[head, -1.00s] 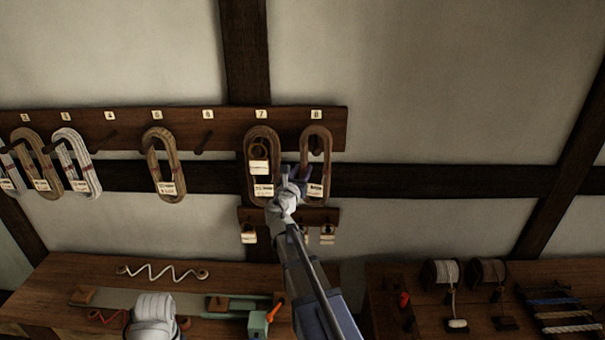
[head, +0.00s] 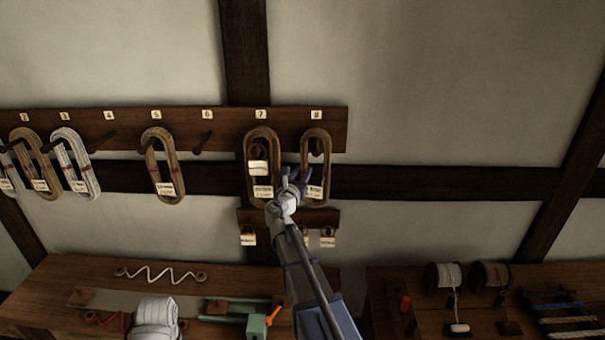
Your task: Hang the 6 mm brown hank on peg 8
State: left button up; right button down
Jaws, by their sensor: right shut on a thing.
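The brown hank (head: 327,170) is at peg 8 (head: 317,147), under the plate marked 8, with its loop around the peg in this view. Whether its top rests on the peg cannot be told. A pale tag (head: 315,192) shows low on it. My right gripper (head: 303,178) is at the left strand of this hank and shut on it; the wrist partly hides the contact. The tag's print is too small to read. My left gripper is not in view.
Another brown hank (head: 249,165) hangs close by at peg 7, with tags. Peg 6 (head: 203,143) and peg 4 (head: 104,141) are bare. A brown hank (head: 170,165) hangs at peg 5. A lower rail (head: 289,216) holds small tagged items. Workbenches stand below.

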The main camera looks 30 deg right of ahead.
jog(key=shift+c, duration=2.4)
grip_release()
jog(key=shift+s+a, duration=0.1)
jog(key=v, duration=0.7)
jog(key=shift+s+a, duration=0.15)
jog(key=shift+a, duration=0.1)
